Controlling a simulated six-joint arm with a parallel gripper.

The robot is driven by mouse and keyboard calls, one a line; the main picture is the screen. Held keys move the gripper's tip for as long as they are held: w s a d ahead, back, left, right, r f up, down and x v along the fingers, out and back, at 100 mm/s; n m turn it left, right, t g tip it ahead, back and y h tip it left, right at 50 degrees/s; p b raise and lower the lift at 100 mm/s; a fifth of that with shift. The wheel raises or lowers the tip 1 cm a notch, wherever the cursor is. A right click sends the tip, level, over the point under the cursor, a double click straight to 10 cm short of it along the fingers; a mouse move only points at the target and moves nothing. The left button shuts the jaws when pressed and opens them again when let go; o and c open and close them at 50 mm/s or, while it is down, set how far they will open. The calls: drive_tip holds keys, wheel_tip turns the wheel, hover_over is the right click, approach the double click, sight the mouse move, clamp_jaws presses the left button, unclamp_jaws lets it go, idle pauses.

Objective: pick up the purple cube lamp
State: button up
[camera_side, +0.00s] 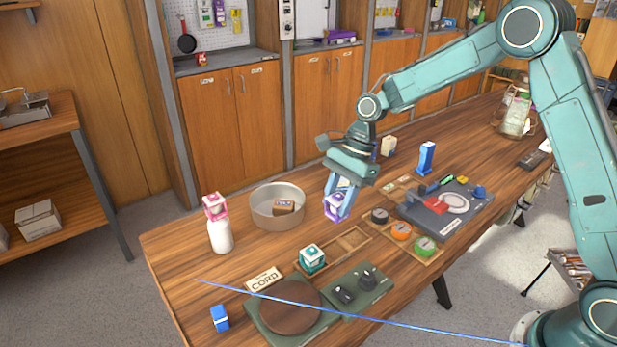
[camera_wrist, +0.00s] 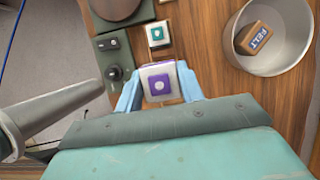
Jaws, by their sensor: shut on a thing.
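The purple cube lamp (camera_side: 335,207) is a small cube with purple and white faces. My gripper (camera_side: 341,203) is shut on it, with a light blue finger on each side. In the wrist view the cube lamp (camera_wrist: 158,83) sits between the two fingertips (camera_wrist: 158,92), its purple face with a white mark toward the camera. In the side view it appears over the table near the wooden tray; I cannot tell how far its underside is from the surface.
A metal pan (camera_side: 278,207) holding a brown block (camera_wrist: 254,38) stands left of my gripper. A teal cube lamp (camera_side: 312,259) sits in a wooden tray (camera_side: 347,244). A pink cube (camera_side: 215,206) rests on a white bottle (camera_side: 220,237). A blue cord (camera_side: 390,325) crosses the front.

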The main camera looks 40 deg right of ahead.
sight(339, 196)
wheel_tip(339, 196, up, 8)
drive_tip(key=shift+r, duration=0.15)
idle(0.7)
